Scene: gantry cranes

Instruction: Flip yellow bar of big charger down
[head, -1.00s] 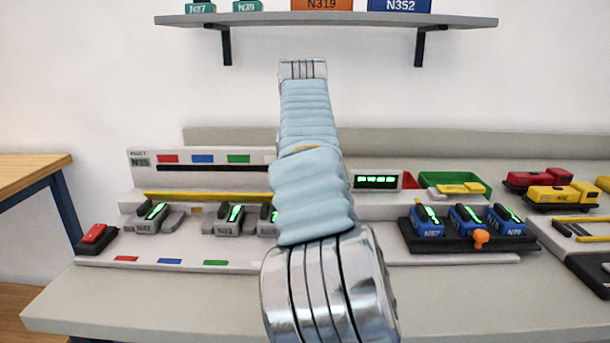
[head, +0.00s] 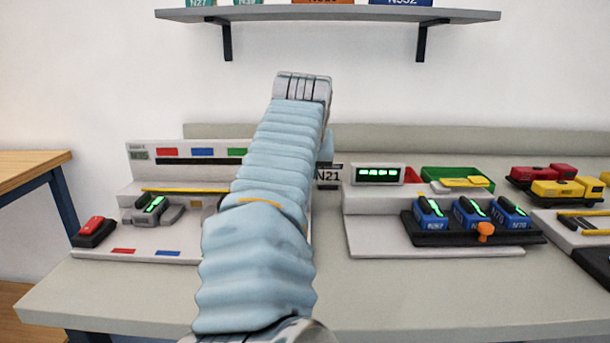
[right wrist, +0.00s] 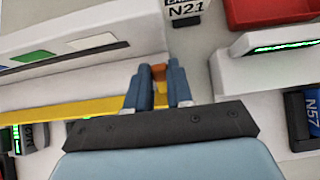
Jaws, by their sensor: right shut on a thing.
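The big charger (head: 135,183) is the long grey unit at the left of the bench, with grey batteries in it, one of them at the left (head: 156,210). Its yellow bar (head: 185,190) runs along the front of its back part. My right arm hides the charger's right part in the head view. In the right wrist view the yellow bar (right wrist: 60,116) runs from the left edge to my right gripper (right wrist: 158,80). The gripper is shut on the bar's right end, with an orange piece between the fingers. My left gripper is out of view.
A red switch box (head: 93,231) is at the far left. A shelf (head: 330,14) hangs above. The front bench strip is clear.

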